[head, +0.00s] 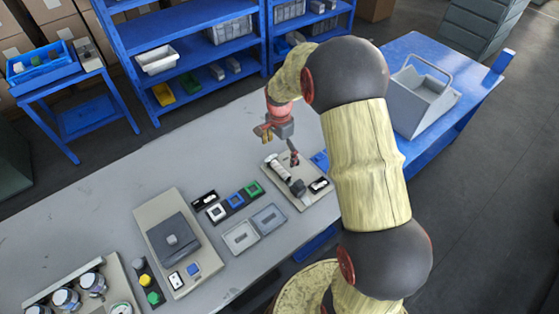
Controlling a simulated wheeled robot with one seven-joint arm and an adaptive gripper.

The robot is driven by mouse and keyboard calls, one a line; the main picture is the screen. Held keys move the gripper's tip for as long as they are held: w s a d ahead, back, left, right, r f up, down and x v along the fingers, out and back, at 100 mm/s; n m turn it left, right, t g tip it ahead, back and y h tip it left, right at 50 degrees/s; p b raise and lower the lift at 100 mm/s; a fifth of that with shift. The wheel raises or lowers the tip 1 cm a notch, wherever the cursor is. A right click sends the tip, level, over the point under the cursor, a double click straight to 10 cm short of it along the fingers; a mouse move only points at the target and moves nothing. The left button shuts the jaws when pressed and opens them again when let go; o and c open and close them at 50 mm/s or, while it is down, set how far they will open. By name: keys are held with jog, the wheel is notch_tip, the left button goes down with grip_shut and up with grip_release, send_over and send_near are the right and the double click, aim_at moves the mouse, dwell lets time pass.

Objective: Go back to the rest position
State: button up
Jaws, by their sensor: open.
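My gripper (281,147) hangs from my arm above the back right part of the grey worktable (120,190). Its two fingers are spread apart, with nothing seen between them. Below it and a little to the right is a light flat plate (309,200). On this plate lie a white roll-like part (277,168), a dark round part (298,187) and a small black and white part (319,184). The gripper looks close to these parts, but I cannot tell its height. My arm hides part of the table to the right.
A beige device with a grey block (172,241) sits mid-table. Nearby are square frames (217,212) and two grey trays (241,237). Jars (66,298) stand front left. A grey bin (418,103) is on the blue table at right. Blue shelves (185,50) stand behind. The table's back left is clear.

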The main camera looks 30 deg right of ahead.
notch_tip(320, 180, up, 2)
dwell(0.4)
